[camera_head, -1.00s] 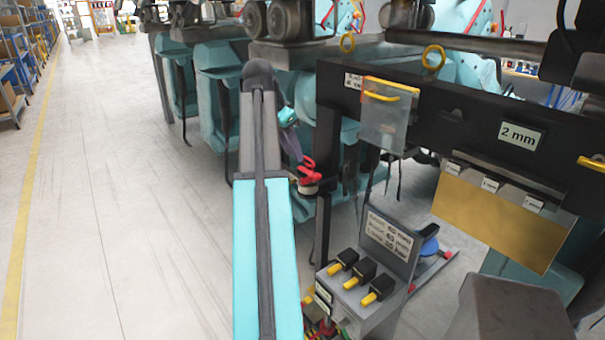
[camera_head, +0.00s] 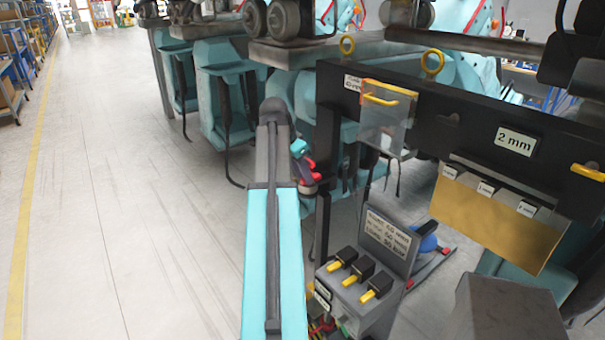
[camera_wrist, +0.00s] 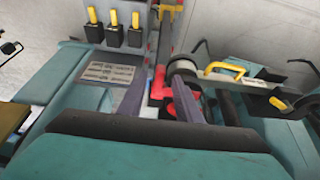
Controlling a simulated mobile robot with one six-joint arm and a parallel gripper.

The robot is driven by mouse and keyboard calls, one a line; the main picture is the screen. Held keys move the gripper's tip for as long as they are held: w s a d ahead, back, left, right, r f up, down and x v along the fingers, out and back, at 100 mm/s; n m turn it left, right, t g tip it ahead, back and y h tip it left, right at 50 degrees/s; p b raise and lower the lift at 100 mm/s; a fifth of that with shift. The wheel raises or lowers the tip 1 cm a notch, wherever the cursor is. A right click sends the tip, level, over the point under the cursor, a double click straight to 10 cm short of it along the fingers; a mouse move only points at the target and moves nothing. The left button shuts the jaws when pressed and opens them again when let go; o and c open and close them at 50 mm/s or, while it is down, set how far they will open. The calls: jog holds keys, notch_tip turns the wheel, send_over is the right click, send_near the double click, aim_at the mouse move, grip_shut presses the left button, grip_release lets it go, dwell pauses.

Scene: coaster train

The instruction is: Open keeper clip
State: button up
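My gripper (camera_wrist: 161,74) is open in the wrist view, with two grey-purple fingers apart. A red part (camera_wrist: 157,84) shows between the fingers, next to a black-and-white round piece (camera_wrist: 177,87). I cannot tell whether this red part is the keeper clip, or whether a finger touches it. In the head view the red part (camera_head: 310,174) sits just right of my arm, by the left post of the black panel. My fingers are mostly hidden behind my arm there; a teal bit of my gripper (camera_head: 300,148) shows.
A black panel (camera_head: 460,115) carries a clear yellow-handled plate (camera_head: 388,122) and a "2 mm" label. A grey box with several black-and-yellow knobs (camera_head: 356,272) stands below it. Teal train seats (camera_head: 225,90) stand behind. The floor (camera_head: 120,190) at left is clear.

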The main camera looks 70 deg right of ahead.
jog(key=shift+d+f, duration=0.1)
jog(key=shift+f, duration=0.2)
grip_shut()
jog(key=shift+s, duration=0.2)
